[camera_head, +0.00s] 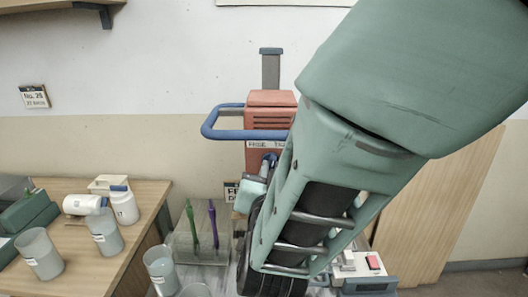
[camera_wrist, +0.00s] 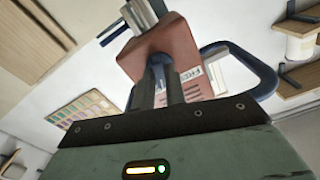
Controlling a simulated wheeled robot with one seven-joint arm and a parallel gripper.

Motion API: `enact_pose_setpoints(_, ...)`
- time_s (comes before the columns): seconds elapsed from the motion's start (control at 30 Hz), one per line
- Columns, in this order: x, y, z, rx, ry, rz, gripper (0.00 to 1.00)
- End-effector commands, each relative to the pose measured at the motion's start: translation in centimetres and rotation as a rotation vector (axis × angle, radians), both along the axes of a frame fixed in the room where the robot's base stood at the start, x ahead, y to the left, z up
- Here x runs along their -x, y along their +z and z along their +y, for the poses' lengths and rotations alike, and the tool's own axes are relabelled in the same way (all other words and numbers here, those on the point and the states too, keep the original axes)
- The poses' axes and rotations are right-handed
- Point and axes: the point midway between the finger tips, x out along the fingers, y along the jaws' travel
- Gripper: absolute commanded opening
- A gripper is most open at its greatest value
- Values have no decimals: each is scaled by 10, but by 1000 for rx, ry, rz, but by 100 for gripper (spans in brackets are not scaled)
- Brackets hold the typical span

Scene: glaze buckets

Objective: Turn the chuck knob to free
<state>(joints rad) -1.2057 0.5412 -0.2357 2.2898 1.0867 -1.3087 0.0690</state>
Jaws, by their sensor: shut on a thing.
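A red-orange machine head (camera_head: 270,117) with a blue looped handle (camera_head: 222,121) stands against the wall on a grey post. In the wrist view the red housing (camera_wrist: 150,45) is close in front of me. My gripper (camera_wrist: 162,75) has its two fingers close together at the front of the housing, around a small blue part (camera_wrist: 160,60) that looks like the chuck knob. In the head view my gripper (camera_head: 267,166) reaches in just below the white label. The fingers cover most of the knob, so I cannot read its setting.
Below are a clear stand with green and purple tools (camera_head: 213,228) and a grey cup (camera_head: 160,268). The left table (camera_head: 75,260) holds cups and a white bottle. A device with a red button (camera_head: 374,262) sits right of my arm. The blue handle juts out beside the housing.

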Motion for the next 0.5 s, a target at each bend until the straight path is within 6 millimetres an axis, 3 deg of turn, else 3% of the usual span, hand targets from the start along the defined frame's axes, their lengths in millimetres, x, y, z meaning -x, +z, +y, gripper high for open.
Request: enact_pose_setpoints(0.5,0,2,-1,494,0,19,0)
